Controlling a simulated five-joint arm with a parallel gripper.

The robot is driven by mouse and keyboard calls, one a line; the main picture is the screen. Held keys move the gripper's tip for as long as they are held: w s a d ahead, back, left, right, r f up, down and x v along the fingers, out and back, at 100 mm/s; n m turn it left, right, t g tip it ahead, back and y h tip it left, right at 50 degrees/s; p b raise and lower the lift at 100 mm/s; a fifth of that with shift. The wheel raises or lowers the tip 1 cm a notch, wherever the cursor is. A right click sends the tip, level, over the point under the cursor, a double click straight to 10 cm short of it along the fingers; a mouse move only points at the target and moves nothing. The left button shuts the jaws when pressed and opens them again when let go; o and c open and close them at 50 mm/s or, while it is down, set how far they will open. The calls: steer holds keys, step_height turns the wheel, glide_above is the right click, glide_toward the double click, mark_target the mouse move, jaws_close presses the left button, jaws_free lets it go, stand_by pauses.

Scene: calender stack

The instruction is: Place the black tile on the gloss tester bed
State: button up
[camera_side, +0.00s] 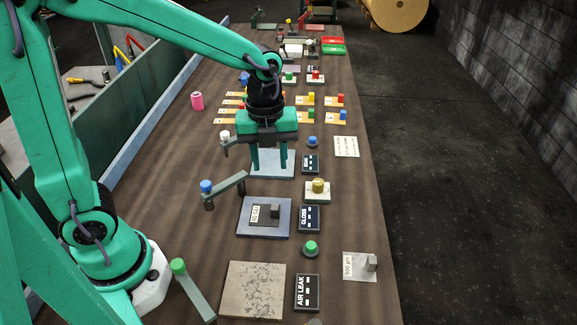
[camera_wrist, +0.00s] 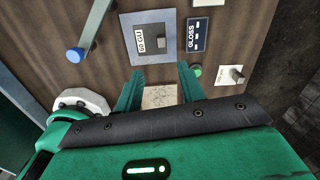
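The black tile (camera_side: 265,214), dark grey with a white "60 GU" label and a small dark block handle, lies flat on the gloss tester bed (camera_side: 247,231), a blue-grey plate beside the GLOSS display (camera_side: 309,219). The tile also shows in the wrist view (camera_wrist: 151,31), within the bed's rim (camera_wrist: 131,47). My gripper (camera_side: 271,176) is above the light blue plate (camera_side: 284,172) behind the gloss bed, apart from the tile. In the wrist view its two fingers (camera_wrist: 158,84) are spread with nothing between them.
A lever with a blue knob (camera_side: 206,187) stands left of the gloss bed. A plate with a yellow knob (camera_side: 317,187) is behind the GLOSS display. A speckled plate (camera_side: 252,290) and a white "500 µm" tile (camera_side: 358,268) are nearer. Several coloured-handled cards (camera_side: 311,117) lie farther back.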

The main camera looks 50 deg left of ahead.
steer(key=s+a+r+n+t, duration=0.2)
steer(key=s+r+n, duration=0.2)
steer(key=n, duration=0.8)
steer(key=s+a+r+n+t, duration=0.3)
steer(key=s+n, duration=0.4)
steer(key=n, duration=0.6)
steer(key=shift+s+a+r, duration=0.15)
steer(key=shift+a+r, duration=0.1)
steer(key=shift+r, duration=0.6)
